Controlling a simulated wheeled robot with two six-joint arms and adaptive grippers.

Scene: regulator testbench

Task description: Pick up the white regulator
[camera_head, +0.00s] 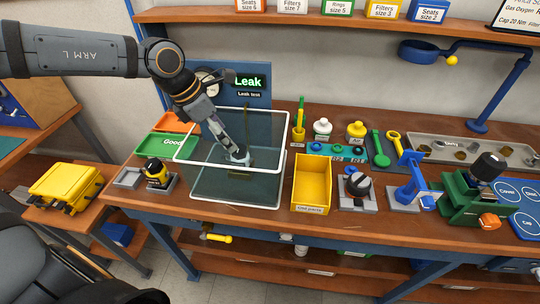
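My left gripper (235,146) points down into the clear leak-test tank (279,190). A small pale, whitish-grey piece (240,157) shows at its fingertips, behind the glass. I cannot tell whether that piece is the white regulator or whether the fingers are closed on it. Another white rounded part (322,127) stands upright at the back of the bench, right of the tank and apart from the gripper. A similar yellow part (355,131) stands to its right. My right gripper is not in view.
The screen (249,82) behind the tank reads "Leak". A green "Good" tray (160,146) and an orange tray (187,124) lie left of it. A yellow bin (312,183) stands right of the tank. Fixtures and a green press (470,205) fill the right side.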

